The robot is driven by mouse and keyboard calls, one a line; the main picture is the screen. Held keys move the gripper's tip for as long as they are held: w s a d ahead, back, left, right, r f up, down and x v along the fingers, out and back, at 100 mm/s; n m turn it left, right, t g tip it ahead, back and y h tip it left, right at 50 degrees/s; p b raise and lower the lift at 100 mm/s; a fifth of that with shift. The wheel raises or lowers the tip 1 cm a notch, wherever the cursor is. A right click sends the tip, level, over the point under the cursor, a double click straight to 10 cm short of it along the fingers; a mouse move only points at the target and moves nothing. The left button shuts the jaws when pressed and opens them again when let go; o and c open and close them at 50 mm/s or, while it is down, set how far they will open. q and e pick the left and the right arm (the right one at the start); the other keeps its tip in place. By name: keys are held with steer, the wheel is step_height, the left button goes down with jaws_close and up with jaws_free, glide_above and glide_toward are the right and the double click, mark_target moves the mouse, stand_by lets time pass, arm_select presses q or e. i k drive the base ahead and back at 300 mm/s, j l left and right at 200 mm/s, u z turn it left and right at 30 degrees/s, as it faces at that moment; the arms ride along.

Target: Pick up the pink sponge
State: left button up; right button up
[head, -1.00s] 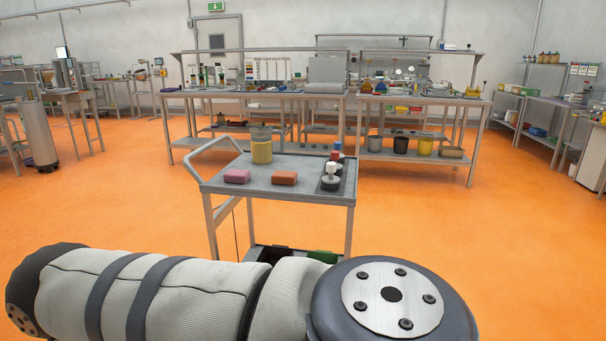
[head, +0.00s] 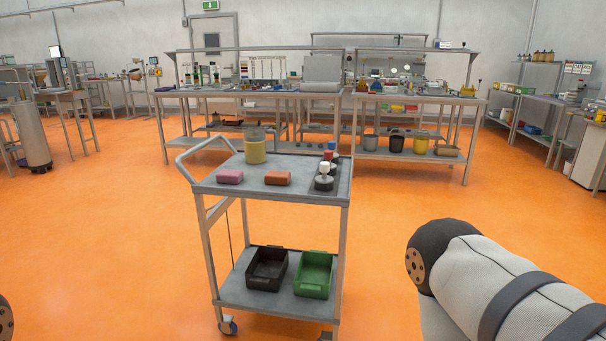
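The pink sponge (head: 230,176) lies flat on the left part of the top shelf of a grey cart (head: 262,189), near its front edge. An orange-red block (head: 277,178) lies just to its right, apart from it. Nothing touches or covers the sponge. Neither of my grippers is in view. Only a grey padded link of my arm shows at the lower right, and a small dark piece of mine at the lower left edge.
A yellow container (head: 255,151) stands behind the sponge on the cart. Several small items stand in a dark tray (head: 343,182) at the right. A black bin (head: 267,268) and a green bin (head: 314,275) sit on the lower shelf. Orange floor around the cart is clear.

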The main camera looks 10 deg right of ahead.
mark_target(226, 176)
steer(key=i+j, duration=0.25)
steer(key=i, duration=0.3)
steer(key=i+j+u, duration=0.15)
steer(key=i, duration=0.45)
steer(key=i+j, duration=0.2)
steer(key=i, duration=0.35)
steer(key=j+u, duration=0.05)
